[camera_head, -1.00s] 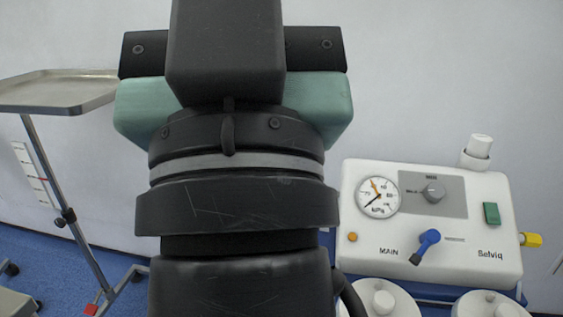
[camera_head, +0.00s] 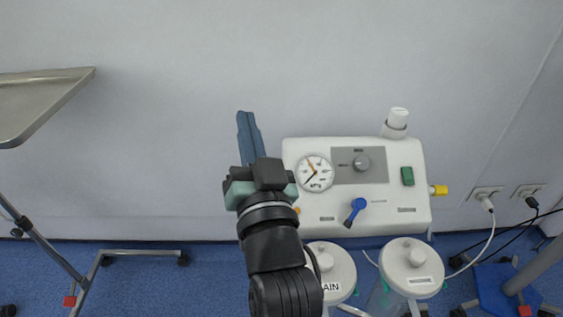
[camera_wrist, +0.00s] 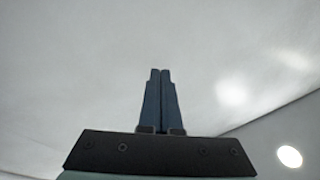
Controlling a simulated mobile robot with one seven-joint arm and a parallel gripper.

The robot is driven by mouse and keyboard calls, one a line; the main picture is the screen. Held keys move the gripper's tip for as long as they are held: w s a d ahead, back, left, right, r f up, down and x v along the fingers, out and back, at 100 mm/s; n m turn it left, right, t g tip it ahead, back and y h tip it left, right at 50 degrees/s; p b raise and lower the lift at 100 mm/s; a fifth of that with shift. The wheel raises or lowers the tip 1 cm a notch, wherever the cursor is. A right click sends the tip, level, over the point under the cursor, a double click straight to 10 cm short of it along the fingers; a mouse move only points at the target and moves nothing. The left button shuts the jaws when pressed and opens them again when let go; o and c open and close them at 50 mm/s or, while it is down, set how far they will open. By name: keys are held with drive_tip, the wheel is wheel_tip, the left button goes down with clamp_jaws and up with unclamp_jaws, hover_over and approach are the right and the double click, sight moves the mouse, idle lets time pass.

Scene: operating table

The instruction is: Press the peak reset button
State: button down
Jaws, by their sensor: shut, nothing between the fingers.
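The white suction unit (camera_head: 360,225) stands right of my gripper in the head view. Its round gauge (camera_head: 314,173) has an orange needle and a dark needle. A small orange button (camera_head: 297,210) below and left of the gauge is mostly hidden by my wrist; I cannot read a label on it. My gripper (camera_head: 245,116) points up with its blue fingers together and empty, left of the unit and apart from it. In the wrist view, the closed fingertips (camera_wrist: 160,71) stand against a plain pale surface.
The unit also has a grey knob (camera_head: 362,163), a blue lever (camera_head: 355,210), a green switch (camera_head: 407,176) and a yellow fitting (camera_head: 439,190). Two white-lidded jars (camera_head: 411,262) stand below. A metal tray (camera_head: 40,95) is at far left. The wall area above is clear.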

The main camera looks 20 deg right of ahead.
sight(297, 216)
drive_tip(key=s+d+f+m+g+h+p, duration=0.1)
drive_tip(key=s+d+f+m+g+p, duration=0.1)
drive_tip(key=f, duration=0.6)
drive_tip(key=s+d+f+m+g+h+p, duration=0.1)
drive_tip(key=s+d+f+m+g+p, duration=0.2)
drive_tip(key=f, duration=0.4)
drive_tip(key=shift+d+f+m+p, duration=0.35)
drive_tip(key=shift+d+p, duration=0.5)
drive_tip(key=shift+d, duration=0.15)
drive_tip(key=w+f+b, duration=0.1)
drive_tip(key=f+b, duration=0.1)
drive_tip(key=w+d+f+b, duration=0.1)
drive_tip(key=w+f+b, duration=0.1)
drive_tip(key=b, duration=0.1)
drive_tip(key=w+f+b, duration=0.2)
drive_tip(key=f, duration=0.1)
drive_tip(key=shift+d+b, duration=0.2)
drive_tip(key=shift+b, duration=0.15)
drive_tip(key=shift+f, duration=0.2)
drive_tip(key=shift+w+f+b, duration=0.2)
drive_tip(key=shift+b, duration=0.15)
